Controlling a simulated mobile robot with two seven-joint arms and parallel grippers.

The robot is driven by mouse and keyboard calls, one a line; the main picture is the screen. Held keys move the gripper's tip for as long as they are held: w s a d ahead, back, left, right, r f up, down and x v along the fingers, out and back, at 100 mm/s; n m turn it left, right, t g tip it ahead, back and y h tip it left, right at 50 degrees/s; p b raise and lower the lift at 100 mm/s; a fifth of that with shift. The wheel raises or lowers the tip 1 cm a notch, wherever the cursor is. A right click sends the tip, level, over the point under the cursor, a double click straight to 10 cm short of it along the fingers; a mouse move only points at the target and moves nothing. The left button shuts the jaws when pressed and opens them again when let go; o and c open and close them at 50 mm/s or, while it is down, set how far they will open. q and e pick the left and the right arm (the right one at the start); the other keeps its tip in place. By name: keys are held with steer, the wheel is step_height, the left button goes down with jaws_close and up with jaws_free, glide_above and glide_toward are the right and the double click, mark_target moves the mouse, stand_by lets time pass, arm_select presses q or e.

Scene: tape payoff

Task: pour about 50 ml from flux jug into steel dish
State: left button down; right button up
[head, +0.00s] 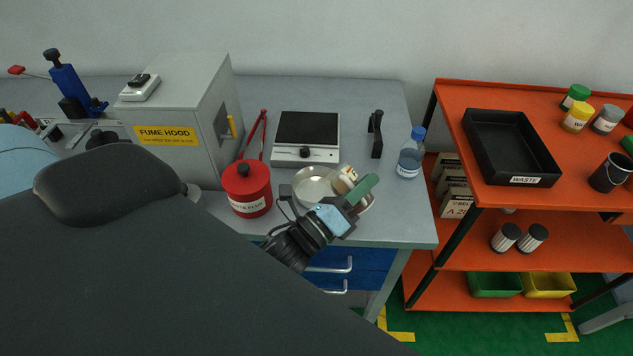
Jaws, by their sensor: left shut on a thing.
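The steel dish (310,190) is a shallow, shiny round dish on the bench, in front of the hotplate. My left gripper (347,205) is at the dish's right side, shut on a small pale jug with an orange-marked label, which I take to be the flux jug (345,178). A green part (362,188) shows at the gripper; it may be the jug's handle. The jug appears tilted, close to the dish's right rim. Its mouth and any liquid stream are too small to make out. My right gripper is not in view.
A red waste flux can (247,190) stands left of the dish, with a grey fume hood (180,120) behind it. A hotplate (306,138) is behind the dish. A blue-capped bottle (410,155) stands at the right. An orange cart (450,120) holds a black waste tray (545,172).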

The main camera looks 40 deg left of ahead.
arm_select(q)
steer(key=shift+r, duration=0.15)
steer(key=shift+a+r, duration=0.1)
steer(key=shift+a+n, duration=0.1)
steer(key=shift+n, duration=0.4)
steer(key=shift+a+n+t+b, duration=0.15)
steer(key=shift+n+t+b, duration=0.15)
steer(key=shift+a+n+y, duration=0.15)
steer(key=shift+n+y, duration=0.15)
steer(key=shift+n, duration=0.1)
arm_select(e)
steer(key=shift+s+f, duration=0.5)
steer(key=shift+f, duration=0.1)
arm_select(q)
steer(key=shift+r, duration=0.15)
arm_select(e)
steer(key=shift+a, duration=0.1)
arm_select(q)
steer(key=shift+s+a+n, duration=0.1)
steer(key=shift+a+n, duration=0.1)
steer(key=shift+n, duration=0.2)
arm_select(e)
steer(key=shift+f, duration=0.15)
